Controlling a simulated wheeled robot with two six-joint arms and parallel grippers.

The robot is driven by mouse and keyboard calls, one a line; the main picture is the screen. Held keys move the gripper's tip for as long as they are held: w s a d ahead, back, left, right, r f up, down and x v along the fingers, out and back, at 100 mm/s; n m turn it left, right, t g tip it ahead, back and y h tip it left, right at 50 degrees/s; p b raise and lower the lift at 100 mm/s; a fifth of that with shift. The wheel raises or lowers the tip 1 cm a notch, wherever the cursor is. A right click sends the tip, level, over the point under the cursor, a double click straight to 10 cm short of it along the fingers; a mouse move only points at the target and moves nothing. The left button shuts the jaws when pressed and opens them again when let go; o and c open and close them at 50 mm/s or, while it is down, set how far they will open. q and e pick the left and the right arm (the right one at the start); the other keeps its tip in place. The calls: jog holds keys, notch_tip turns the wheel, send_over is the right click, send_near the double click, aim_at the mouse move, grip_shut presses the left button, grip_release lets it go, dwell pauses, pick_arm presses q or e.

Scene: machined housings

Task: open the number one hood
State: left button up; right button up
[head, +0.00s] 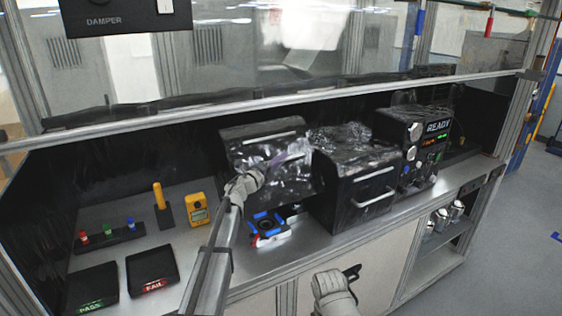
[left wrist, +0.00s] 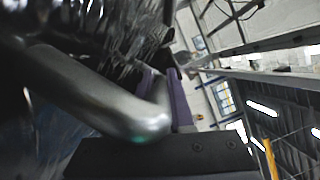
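Two dark, glossy hoods with bar handles stand on the bench; I can read no number on either. The left hood (head: 290,178) is tilted up, and a blue fixture (head: 267,224) shows below it. My left gripper (head: 256,174) is at the left end of this hood's handle (head: 287,162). In the left wrist view the silver handle (left wrist: 95,95) crosses close in front of the purple fingers (left wrist: 172,98) and hides part of them, so their closure is unclear. The right hood (head: 350,190) is down. My right gripper (head: 350,273) is low in front of the bench, apart from both hoods.
A black READY panel (head: 412,140) stands right of the hoods. To the left are PASS (head: 97,284) and FAIL (head: 152,267) trays, a yellow meter (head: 198,209) and a peg rack (head: 110,237). A frame rail (head: 250,105) crosses above. The floor at right is clear.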

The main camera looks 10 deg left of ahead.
pick_arm(q)
jog(key=o, duration=0.5)
jog(key=shift+c, duration=0.2)
jog(key=shift+s, duration=0.15)
jog(key=b+v, duration=0.1)
jog(key=v, duration=0.6)
jog(key=shift+s+a, duration=0.2)
jog(key=shift+f, duration=0.1)
